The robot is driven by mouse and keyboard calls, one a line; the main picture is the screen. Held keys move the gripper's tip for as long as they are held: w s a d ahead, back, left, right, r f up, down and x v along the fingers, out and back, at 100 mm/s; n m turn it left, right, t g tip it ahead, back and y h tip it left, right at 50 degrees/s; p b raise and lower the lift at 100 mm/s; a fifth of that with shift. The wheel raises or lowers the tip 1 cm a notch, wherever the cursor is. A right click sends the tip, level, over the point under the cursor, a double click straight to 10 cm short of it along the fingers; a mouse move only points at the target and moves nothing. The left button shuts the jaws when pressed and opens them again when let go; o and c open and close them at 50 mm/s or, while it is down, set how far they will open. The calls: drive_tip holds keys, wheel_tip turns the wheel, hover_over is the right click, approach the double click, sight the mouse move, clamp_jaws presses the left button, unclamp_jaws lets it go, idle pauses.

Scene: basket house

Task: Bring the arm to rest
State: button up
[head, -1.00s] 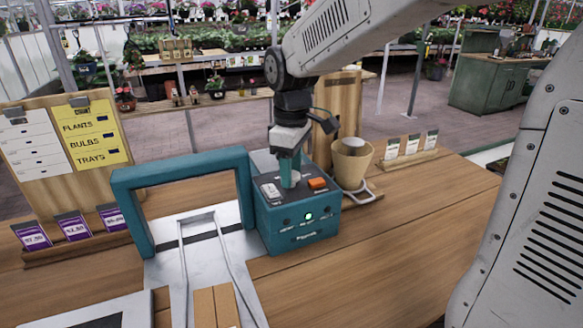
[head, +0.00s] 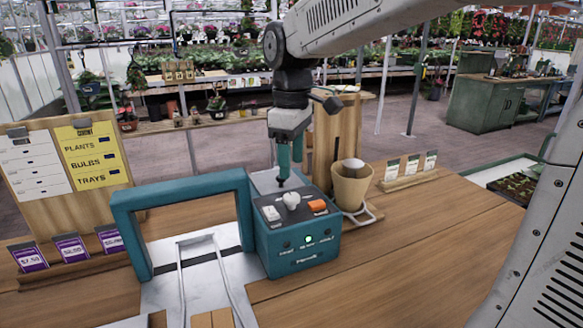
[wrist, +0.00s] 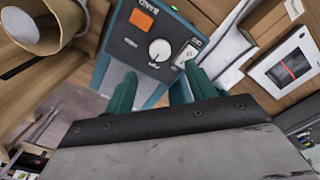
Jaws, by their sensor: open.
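My gripper (head: 290,163) hangs fingers down from the arm, just above and behind the teal control box (head: 300,240). It is open and empty, and its teal fingers also show apart in the wrist view (wrist: 158,90). The box has a white knob (head: 291,201), an orange button (head: 317,206) and a pale rocker switch (head: 271,213) on top. In the wrist view the knob (wrist: 159,50) stands clear of the fingers, and the pale switch (wrist: 187,52) appears close to the right finger.
A teal arch (head: 180,190) spans metal rails left of the box. A tan pot (head: 351,185) in a stand is close on the right. A wooden sign board (head: 65,175) and price cards (head: 70,247) stand at the left. The table's right front is clear.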

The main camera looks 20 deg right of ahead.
idle(0.5)
drive_tip(key=shift+s+f+m, duration=0.15)
drive_tip(key=shift+f+m, duration=0.1)
drive_tip(key=shift+m, duration=0.35)
drive_tip(key=s+m, duration=0.1)
drive_tip(key=s+f+m, duration=0.1)
drive_tip(key=s, duration=0.1)
drive_tip(key=s+f, duration=0.1)
drive_tip(key=s, duration=0.1)
drive_tip(key=shift+d+f+m, duration=0.1)
drive_tip(key=shift+d+m, duration=0.25)
drive_tip(key=shift+m, duration=0.05)
drive_tip(key=s+d+f+m, duration=0.1)
drive_tip(key=s+m, duration=0.1)
drive_tip(key=s, duration=0.7)
drive_tip(key=s+d+f+m+t, duration=0.1)
drive_tip(key=s+d+f+m, duration=0.1)
drive_tip(key=s, duration=0.7)
drive_tip(key=shift+s+f+m, duration=0.15)
drive_tip(key=shift+m, duration=0.45)
